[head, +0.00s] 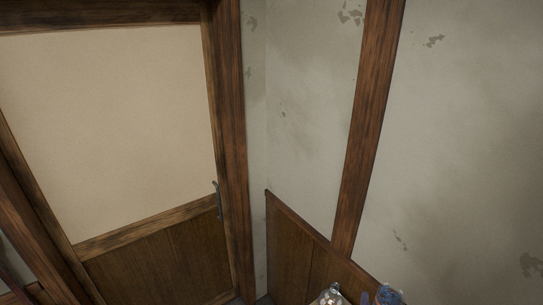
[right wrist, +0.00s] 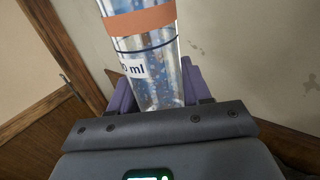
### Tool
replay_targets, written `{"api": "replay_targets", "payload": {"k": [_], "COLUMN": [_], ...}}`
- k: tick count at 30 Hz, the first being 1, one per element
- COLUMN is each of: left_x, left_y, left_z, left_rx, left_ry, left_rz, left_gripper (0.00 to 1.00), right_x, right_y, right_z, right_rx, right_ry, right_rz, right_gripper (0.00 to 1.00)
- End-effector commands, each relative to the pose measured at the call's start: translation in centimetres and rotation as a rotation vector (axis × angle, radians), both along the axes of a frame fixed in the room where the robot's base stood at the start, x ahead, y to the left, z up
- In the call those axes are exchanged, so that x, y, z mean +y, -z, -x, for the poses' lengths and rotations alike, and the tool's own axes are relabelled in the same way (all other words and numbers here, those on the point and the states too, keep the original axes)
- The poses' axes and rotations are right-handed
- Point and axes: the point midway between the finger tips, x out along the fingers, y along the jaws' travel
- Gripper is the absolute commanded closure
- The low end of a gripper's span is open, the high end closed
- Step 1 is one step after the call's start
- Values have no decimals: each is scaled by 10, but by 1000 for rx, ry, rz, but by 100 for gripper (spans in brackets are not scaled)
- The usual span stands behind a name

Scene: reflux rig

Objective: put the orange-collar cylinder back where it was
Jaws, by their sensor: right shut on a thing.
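The orange-collar cylinder (right wrist: 150,55) is a clear tube with a broad orange band, a dark blue ring and a white label ending in "ml". In the right wrist view it stands up between the purple fingers of my right gripper (right wrist: 158,84), which is shut on it. Its upper end is cut off by the frame. In the head view a small bluish clear piece (head: 388,294) shows at the bottom edge; I cannot tell for sure that it is the cylinder. My left gripper is not in view. No resting place for the cylinder shows.
A whitish clear rounded object (head: 328,296) peeks in at the bottom edge of the head view. Behind are a framed door (head: 120,130) with a dark handle (head: 218,200), a stained plaster wall (head: 470,130) and wooden wainscot (head: 300,250). No table surface is visible.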

Motion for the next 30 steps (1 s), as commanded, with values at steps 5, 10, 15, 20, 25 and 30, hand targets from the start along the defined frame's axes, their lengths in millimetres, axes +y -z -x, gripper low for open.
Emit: {"api": "replay_targets", "payload": {"k": [5, 10, 15, 20, 25, 30], "left_x": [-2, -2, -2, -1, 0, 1], "left_y": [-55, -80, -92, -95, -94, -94], "left_z": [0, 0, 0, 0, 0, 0], "left_rx": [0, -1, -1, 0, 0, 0], "left_ry": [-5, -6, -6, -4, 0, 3], "left_rz": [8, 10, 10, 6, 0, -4], "left_gripper": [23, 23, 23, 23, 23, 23], "right_x": [0, -1, -1, -1, -1, 0], "right_y": [-64, -95, -111, -115, -115, -115], "right_z": [7, 11, 14, 15, 15, 15], "right_rx": [-1, 0, 2, 2, 2, 2], "right_ry": [-4, -6, -8, -9, -10, -10], "right_rz": [-4, -5, -7, -6, -4, -5], "right_gripper": [88, 88, 88, 88, 88, 88]}}
